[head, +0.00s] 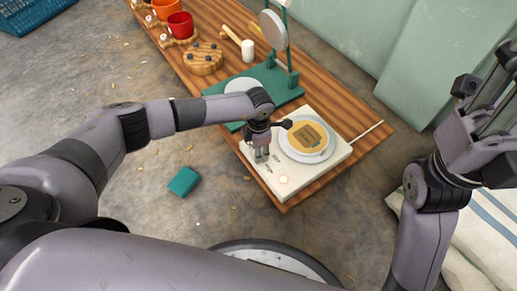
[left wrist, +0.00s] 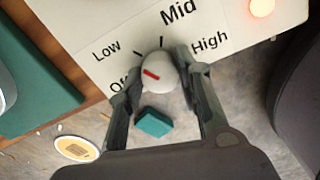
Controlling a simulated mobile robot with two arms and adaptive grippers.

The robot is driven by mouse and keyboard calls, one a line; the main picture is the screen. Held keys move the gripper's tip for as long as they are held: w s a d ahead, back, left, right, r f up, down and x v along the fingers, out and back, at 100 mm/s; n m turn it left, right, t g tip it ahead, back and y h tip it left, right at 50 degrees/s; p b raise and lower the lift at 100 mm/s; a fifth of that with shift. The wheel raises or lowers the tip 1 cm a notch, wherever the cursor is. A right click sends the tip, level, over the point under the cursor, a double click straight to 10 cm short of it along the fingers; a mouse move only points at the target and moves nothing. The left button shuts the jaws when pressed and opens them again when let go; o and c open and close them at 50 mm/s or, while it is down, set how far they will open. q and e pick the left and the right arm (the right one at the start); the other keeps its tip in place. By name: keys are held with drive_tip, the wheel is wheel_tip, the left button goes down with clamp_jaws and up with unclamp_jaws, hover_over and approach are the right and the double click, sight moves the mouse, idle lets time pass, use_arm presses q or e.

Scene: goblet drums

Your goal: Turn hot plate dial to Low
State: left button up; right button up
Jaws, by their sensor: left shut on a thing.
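The white hot plate (head: 312,174) sits near the table's front end. Its white round dial (left wrist: 160,82) carries a red mark, on the dial's left half, slanting toward the side of the Low and Off labels. Low, Mid and High are printed around it; Off is partly hidden by a finger. My left gripper (head: 262,157) points down at the hot plate's left corner; in the left wrist view its fingers (left wrist: 157,82) are closed around the dial. The dial is hidden in the head view. My right gripper (head: 503,95) is raised at the far right, away from the hot plate.
A plate with a tan round item (head: 307,137) rests on the hot plate. A green stand (head: 275,80) stands behind it; mugs (head: 180,25) and a wooden drum (head: 203,58) are farther back. A teal block (head: 184,181) lies on the floor. A glowing light (left wrist: 261,7) is beside Mid.

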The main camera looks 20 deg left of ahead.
idle(0.4)
use_arm(q)
drive_tip(key=o, duration=1.1)
drive_tip(key=shift+o, duration=0.2)
wheel_tip(320, 180, up, 12)
